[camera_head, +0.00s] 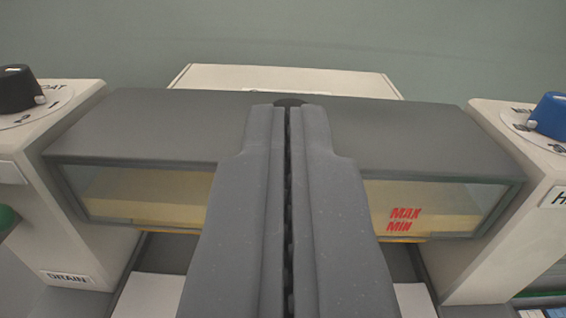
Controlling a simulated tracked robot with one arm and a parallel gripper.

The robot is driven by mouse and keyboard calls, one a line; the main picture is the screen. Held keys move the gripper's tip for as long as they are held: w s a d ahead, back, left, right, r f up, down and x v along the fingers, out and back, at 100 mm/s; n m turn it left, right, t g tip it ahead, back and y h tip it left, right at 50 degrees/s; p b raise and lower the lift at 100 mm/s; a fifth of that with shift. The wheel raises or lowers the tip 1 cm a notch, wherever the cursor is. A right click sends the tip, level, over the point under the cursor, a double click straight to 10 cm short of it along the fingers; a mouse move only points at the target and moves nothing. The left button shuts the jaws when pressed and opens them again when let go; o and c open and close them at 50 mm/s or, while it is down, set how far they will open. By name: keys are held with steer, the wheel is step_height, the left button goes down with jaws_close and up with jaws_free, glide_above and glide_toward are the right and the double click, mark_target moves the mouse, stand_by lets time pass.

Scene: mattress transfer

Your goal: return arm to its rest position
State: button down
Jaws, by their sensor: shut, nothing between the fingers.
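My gripper (289,112) shows in the head camera view, reaching up the middle of the picture. Its two long grey fingers lie side by side, closed together with nothing between them. The fingertips overlap the dark grey top of a machine (150,125) in the picture. I cannot tell whether they touch it. The fingers hide the middle of the machine's front window and what lies below it.
A clear window (145,195) shows yellowish content, with red MAX and MIN marks at right. A white housing with a black knob (17,88) stands left, above a DRAIN label (67,278). Another with a blue knob (550,115) stands right. A white panel (290,80) is behind.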

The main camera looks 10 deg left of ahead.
steer(key=shift+s+d+f, duration=0.1)
steer(key=shift+s+f, duration=0.1)
steer(key=shift+s, duration=0.4)
steer(key=shift+s+d+f, duration=0.1)
steer(key=shift+s+f, duration=0.15)
steer(key=shift+s, duration=0.35)
steer(key=shift+s+f, duration=0.2)
steer(key=shift+s, duration=0.4)
steer(key=d+r+m+g+h+p, duration=0.1)
steer(key=d+r+h+p, duration=0.15)
steer(key=r, duration=0.65)
steer(key=d+r+m+g+h+p, duration=0.1)
steer(key=r+g+p, duration=0.15)
steer(key=r, duration=0.55)
steer(key=s+a+r+p, duration=0.1)
steer(key=s+a+r, duration=0.2)
steer(key=a+r, duration=0.2)
steer(key=s+a+r+p, duration=0.2)
steer(key=s+a+r, duration=0.1)
steer(key=r, duration=0.8)
steer(key=shift+s+a+r+t+y+p, duration=0.35)
steer(key=shift+a+r+t, duration=0.1)
steer(key=shift+a, duration=0.4)
